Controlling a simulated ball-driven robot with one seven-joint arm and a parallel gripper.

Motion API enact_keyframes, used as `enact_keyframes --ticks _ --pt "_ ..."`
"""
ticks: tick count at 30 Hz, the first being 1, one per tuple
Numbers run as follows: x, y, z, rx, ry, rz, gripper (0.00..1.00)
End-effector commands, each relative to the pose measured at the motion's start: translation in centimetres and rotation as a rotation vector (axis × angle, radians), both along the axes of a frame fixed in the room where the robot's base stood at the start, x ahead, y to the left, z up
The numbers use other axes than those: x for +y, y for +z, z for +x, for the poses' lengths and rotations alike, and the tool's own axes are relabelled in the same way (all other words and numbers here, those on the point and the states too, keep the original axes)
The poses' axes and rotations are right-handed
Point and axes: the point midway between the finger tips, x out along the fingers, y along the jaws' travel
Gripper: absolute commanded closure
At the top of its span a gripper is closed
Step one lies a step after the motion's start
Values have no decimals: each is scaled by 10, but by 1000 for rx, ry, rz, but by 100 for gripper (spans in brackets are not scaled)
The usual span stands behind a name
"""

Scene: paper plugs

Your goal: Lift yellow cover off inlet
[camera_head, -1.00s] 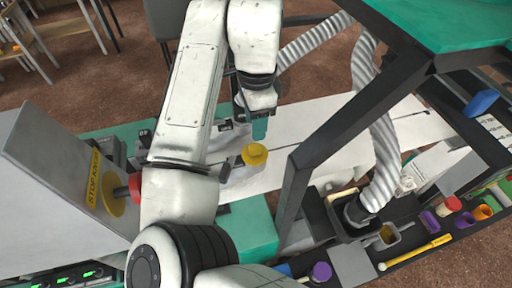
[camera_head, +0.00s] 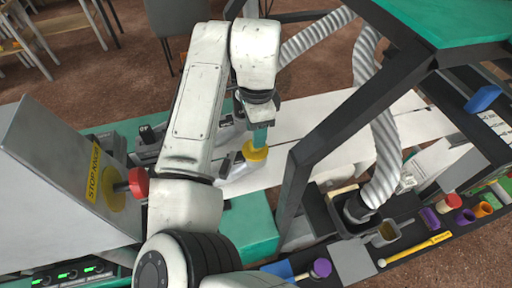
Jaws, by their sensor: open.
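The yellow cover (camera_head: 255,152) is a small round cap on top of a pale fitting (camera_head: 236,168), the apparent inlet, on the white work surface in the middle of the view. My gripper (camera_head: 259,136) points down, with a teal finger directly over the cover, touching or nearly touching it. One finger shows clearly; the other is hidden behind it or behind the arm. The gripper is open. My white arm reaches in from the bottom and hides the area left of the fitting.
A black frame post (camera_head: 290,195) stands close to the right of the cover. Ribbed hoses (camera_head: 385,150) hang farther right. A grey box with a red stop knob (camera_head: 137,182) stands at left. A black tray (camera_head: 405,247) of small coloured parts lies at lower right.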

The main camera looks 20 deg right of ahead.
Motion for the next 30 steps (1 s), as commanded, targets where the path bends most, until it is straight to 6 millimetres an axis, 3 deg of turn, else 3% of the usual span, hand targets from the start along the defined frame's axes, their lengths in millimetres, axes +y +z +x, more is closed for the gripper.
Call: enact_keyframes --ticks 21,30 --pt "0 -34 0 1 0 -1 55" --pt "1 -36 0 0 0 0 55"
